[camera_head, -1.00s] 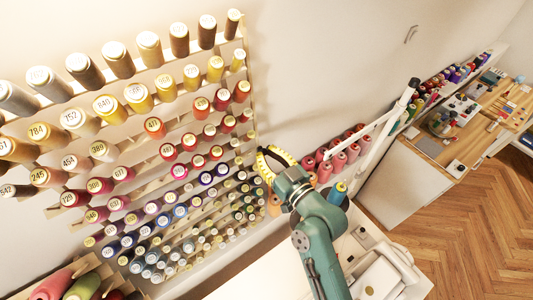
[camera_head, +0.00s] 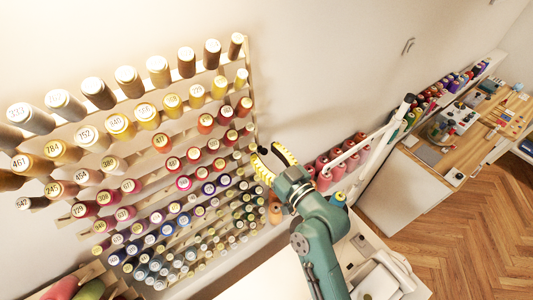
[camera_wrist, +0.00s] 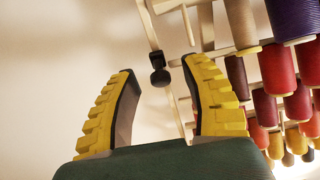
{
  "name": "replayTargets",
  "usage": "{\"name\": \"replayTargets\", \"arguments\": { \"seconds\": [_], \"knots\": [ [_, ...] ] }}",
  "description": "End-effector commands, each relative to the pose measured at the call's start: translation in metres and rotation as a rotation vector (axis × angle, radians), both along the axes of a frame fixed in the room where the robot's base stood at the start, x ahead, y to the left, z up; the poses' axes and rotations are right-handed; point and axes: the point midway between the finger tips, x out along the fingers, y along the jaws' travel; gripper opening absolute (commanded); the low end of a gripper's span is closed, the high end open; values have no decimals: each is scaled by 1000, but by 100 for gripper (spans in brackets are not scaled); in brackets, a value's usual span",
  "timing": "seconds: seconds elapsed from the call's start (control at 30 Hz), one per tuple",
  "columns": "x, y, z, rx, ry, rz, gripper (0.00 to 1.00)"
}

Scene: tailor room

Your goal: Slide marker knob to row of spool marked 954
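The black marker knob (camera_wrist: 160,76) sits on a thin wooden upright (camera_wrist: 154,35) at the edge of the spool rack in the wrist view. In the head view it appears as a small dark spot (camera_head: 262,150) by my fingertips. My gripper (camera_head: 264,152) has yellow ribbed fingers, spread open and empty. In the wrist view the knob lies between the two fingertips (camera_wrist: 160,75), apart from both and seemingly beyond them. The rack's spools (camera_head: 118,124) carry round number labels. I cannot make out a label reading 954; many lower labels are too small to read.
The rack (camera_head: 247,70) fills the left wall, with spools close to my gripper's left. A white slanted bar (camera_head: 375,135) and pink spools (camera_head: 338,155) stand right of my arm. A workbench (camera_head: 440,160) stands farther right. The wall above my gripper is clear.

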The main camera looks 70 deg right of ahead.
Motion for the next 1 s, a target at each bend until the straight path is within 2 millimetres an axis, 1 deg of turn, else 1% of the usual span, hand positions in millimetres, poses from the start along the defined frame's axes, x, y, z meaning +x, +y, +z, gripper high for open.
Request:
{"name": "replayTargets", "arguments": {
  "seconds": [0.17, 0.27, 0.53, 0.6, 0.7, 0.8, 1.0],
  "knots": [
    [-2, 1, 0, 0, 0, -1, 47],
    [-13, 8, -1, 1, 0, -2, 47],
    [-68, 45, -1, 3, 2, -5, 47],
    [-80, 54, 0, 1, 0, -5, 47],
    [-92, 63, -1, 2, 1, -4, 47],
    [-98, 68, 0, 0, 0, -2, 47],
    [-99, 69, 0, -1, -1, 0, 47]
  ]
}}
